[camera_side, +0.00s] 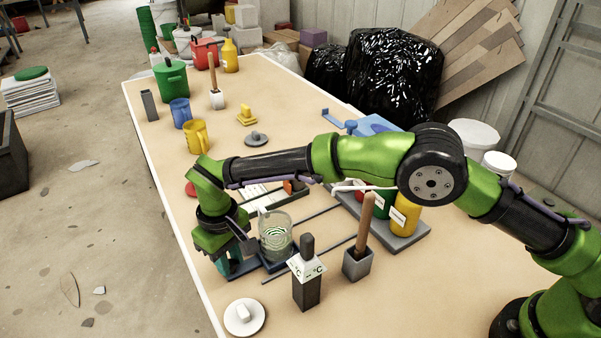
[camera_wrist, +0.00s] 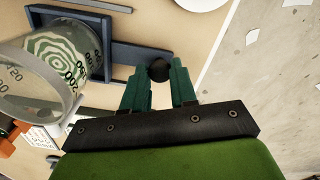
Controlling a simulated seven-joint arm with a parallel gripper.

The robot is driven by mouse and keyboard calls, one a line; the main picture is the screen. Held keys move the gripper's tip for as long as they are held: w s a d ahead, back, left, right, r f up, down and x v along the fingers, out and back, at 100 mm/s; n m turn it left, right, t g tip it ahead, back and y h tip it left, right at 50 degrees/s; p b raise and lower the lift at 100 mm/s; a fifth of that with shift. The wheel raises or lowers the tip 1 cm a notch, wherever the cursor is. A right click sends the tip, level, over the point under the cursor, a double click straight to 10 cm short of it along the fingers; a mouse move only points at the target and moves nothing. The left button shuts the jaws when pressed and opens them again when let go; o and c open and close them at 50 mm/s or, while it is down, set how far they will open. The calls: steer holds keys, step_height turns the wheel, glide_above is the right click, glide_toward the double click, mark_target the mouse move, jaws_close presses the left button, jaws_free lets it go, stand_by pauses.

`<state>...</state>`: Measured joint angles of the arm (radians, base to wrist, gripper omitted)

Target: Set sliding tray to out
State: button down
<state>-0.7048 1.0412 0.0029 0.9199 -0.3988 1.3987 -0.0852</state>
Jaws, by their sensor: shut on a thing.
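The sliding tray (camera_side: 272,264) is a dark blue-grey slab on the table, at the left end of two thin dark rails (camera_side: 325,249). A glass beaker (camera_side: 275,238) with a green-and-white ringed pattern stands on it. In the wrist view the tray (camera_wrist: 135,53) has a raised edge and a round black knob (camera_wrist: 159,71) on its outer side. My gripper (camera_wrist: 158,75) has its green fingers shut on this knob, one on each side. In the side view my gripper (camera_side: 237,264) is low at the tray's left end, and the knob is hidden.
A dark block with a °C label (camera_side: 307,285) and a grey holder with a wooden handle (camera_side: 357,262) stand close to the right. A white lidded disc (camera_side: 244,317) lies in front. Yellow and green canisters (camera_side: 404,217) stand behind. The table's left edge is close to my gripper.

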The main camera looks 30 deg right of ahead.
steer(key=shift+a+r, duration=0.1)
steer(key=shift+a, duration=0.55)
steer(key=c, duration=0.9)
jaws_free()
steer(key=shift+r, duration=8.4)
